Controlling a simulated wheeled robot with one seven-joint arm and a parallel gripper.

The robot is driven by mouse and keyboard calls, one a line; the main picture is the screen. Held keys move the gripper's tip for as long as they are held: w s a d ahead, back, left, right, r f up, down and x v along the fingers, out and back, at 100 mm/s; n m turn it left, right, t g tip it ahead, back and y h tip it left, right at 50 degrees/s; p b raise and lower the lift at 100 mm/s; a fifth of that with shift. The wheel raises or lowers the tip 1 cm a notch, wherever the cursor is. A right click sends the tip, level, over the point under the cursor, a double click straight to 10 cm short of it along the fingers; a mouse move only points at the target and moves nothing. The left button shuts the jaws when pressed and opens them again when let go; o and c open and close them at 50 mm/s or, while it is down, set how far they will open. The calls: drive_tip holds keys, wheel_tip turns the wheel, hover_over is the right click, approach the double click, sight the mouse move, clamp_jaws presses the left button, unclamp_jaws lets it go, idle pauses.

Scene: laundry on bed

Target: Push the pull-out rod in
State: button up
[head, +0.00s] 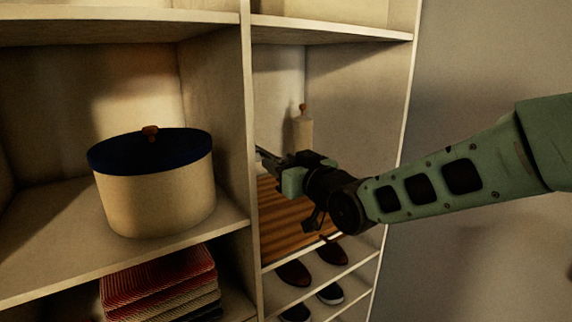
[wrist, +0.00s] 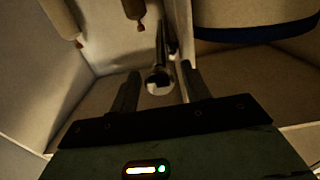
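The pull-out rod (wrist: 159,55) shows in the wrist view as a dark metal bar with a bright round end facing the camera. My gripper (wrist: 160,68) is open, with one finger on each side of the rod's near end. Gaps show between the rod and both fingers, so it does not look gripped. In the head view my gripper (head: 263,155) reaches into the right-hand compartment beside the upright divider. The rod cannot be made out there, behind the gripper and divider.
A cream pot (head: 155,200) with a dark blue lid stands in the left compartment. A pale bottle (head: 302,130) stands behind my gripper. A ribbed brown panel (head: 285,222) and shoes (head: 331,250) are below. Folded striped cloths (head: 158,282) lie lower left. The wrist view appears upside down.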

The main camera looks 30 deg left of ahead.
drive_tip(key=shift+d, duration=0.1)
drive_tip(key=b+v, duration=0.6)
drive_tip(key=v, duration=1.1)
drive_tip(key=shift+o, duration=0.3)
drive_tip(key=shift+s+d, duration=0.1)
drive_tip(key=shift+s, duration=0.1)
